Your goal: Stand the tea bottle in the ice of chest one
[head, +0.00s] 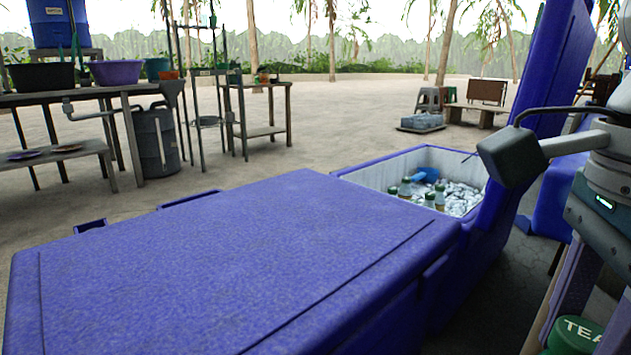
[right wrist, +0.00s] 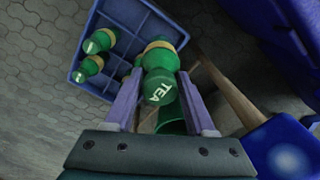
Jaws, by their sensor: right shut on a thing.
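My right gripper (right wrist: 160,78) is shut on the tea bottle (right wrist: 162,92), which has a green cap marked TEA. In the head view my right gripper (head: 574,300) is at the lower right, with the green cap (head: 574,337) below it; the rest of the bottle is out of frame. An open blue chest (head: 366,175) full of ice (head: 462,196) stands in the middle right, its lid raised. Several green-topped bottles (head: 440,200) stand in the ice. No number shows on it. My left gripper is not in view.
A closed blue chest (head: 210,270) fills the foreground. A blue scoop (head: 428,174) lies in the ice near the far wall. In the right wrist view, a blue crate (right wrist: 133,22) with several tea bottles (right wrist: 89,67) lies under the held bottle. Tables with basins (head: 117,71) stand at left.

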